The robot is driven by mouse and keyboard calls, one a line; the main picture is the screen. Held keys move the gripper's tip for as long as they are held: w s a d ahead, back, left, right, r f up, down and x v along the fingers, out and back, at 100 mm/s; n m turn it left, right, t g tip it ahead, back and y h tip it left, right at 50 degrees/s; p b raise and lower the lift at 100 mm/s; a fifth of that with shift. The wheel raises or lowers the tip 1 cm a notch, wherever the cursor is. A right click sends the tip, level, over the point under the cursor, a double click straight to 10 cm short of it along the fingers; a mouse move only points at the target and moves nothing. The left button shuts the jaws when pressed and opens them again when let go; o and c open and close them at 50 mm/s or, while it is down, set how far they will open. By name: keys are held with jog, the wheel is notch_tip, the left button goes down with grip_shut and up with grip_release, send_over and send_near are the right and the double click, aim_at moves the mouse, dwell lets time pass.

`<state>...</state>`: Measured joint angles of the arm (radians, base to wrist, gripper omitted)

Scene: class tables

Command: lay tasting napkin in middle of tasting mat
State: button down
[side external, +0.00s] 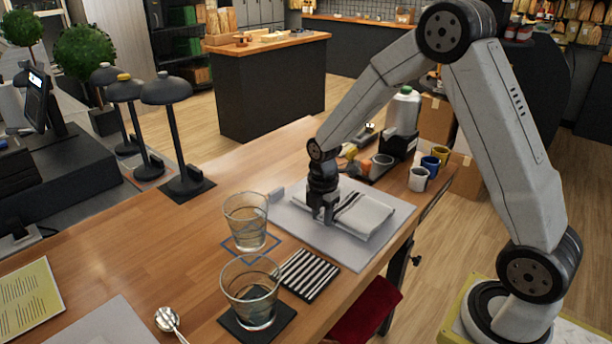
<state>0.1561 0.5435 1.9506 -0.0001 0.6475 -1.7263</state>
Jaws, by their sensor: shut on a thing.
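The tasting napkin (368,214) is a folded pale cloth with dark stripes toward its left part. It is at the light grey tasting mat (352,250), over its middle to right part. My gripper (326,214) points down at the napkin's left edge and is shut on it. The fingers hide part of that edge. I cannot tell whether the napkin rests fully on the mat or is slightly raised.
A black-and-white striped cloth (308,275) lies near the mat's front-left edge. Glasses stand to the left (246,222) and front (251,293). Small cups (419,179) and a bottle caddy (400,143) stand behind right. The table's left middle is clear.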

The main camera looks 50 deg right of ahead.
jog(key=shift+f, duration=0.4)
jog(key=shift+c, duration=1.6)
grip_release()
jog(key=shift+o, duration=0.2)
jog(key=shift+r, duration=0.15)
jog(key=shift+r, duration=3.35)
jog(key=shift+s, duration=0.1)
jog(key=shift+s+a+m, duration=0.5)
jog(key=shift+s+m, duration=0.1)
jog(key=shift+m, duration=0.5)
jog(key=s+a+m, duration=0.1)
jog(key=s+m, duration=0.2)
jog(key=m, duration=0.1)
jog(key=s+a+m+t, duration=0.1)
jog(key=s+a+m, duration=0.1)
jog(key=s+m, duration=0.2)
jog(key=s+a+f+m+t, duration=0.1)
jog(key=s+a+m, duration=0.1)
jog(key=m, duration=0.4)
jog(key=shift+s, duration=0.75)
jog(key=shift+s+a+f+m+t, duration=0.1)
jog(key=shift+s+a+m+t, duration=0.2)
jog(key=shift+s+m, duration=0.5)
